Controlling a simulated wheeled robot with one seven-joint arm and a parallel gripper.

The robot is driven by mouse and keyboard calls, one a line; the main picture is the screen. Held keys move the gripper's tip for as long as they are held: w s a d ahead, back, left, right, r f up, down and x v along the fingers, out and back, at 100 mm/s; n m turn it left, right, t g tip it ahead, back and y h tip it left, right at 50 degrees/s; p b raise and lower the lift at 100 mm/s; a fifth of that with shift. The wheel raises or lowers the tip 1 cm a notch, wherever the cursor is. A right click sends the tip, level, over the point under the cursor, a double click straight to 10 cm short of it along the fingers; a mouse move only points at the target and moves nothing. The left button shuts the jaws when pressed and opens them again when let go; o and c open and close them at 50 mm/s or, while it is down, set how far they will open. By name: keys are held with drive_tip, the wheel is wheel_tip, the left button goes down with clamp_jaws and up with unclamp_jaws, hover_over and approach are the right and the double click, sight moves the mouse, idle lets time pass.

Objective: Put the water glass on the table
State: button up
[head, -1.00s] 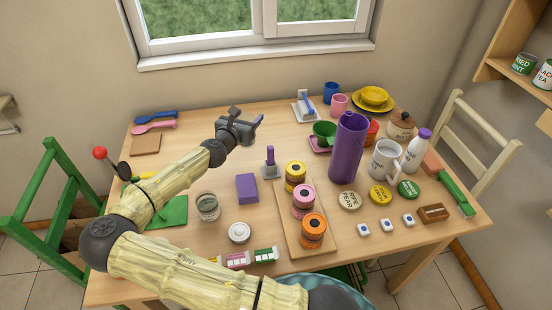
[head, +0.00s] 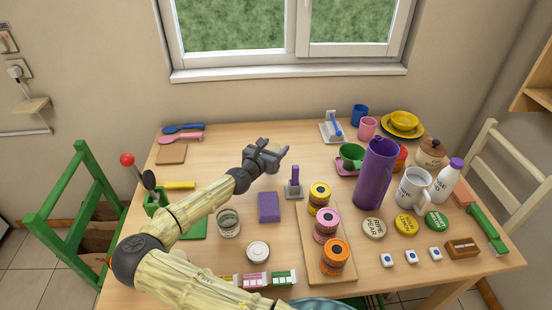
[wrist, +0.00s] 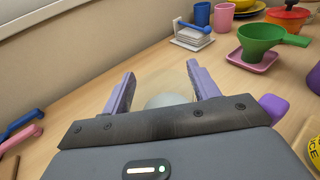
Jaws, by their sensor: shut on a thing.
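My gripper (head: 270,154) is over the back middle of the wooden table (head: 300,147), left of the purple jug. In the wrist view, my gripper's (wrist: 160,72) two purple fingers stand on either side of a clear, round, see-through thing, which looks like the water glass (wrist: 168,84). A pale disc shows inside it. The gripper is shut on it. In the head view I cannot make out the held glass, and I cannot tell whether its base touches the table.

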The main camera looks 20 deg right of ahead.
drive_tip(key=shift+f, duration=1.85)
drive_tip(key=shift+f, duration=0.1)
drive_tip(key=o, duration=1.6)
drive_tip(key=v, duration=1.2)
drive_tip(key=shift+b, duration=0.3)
drive_tip(key=shift+s, duration=0.1)
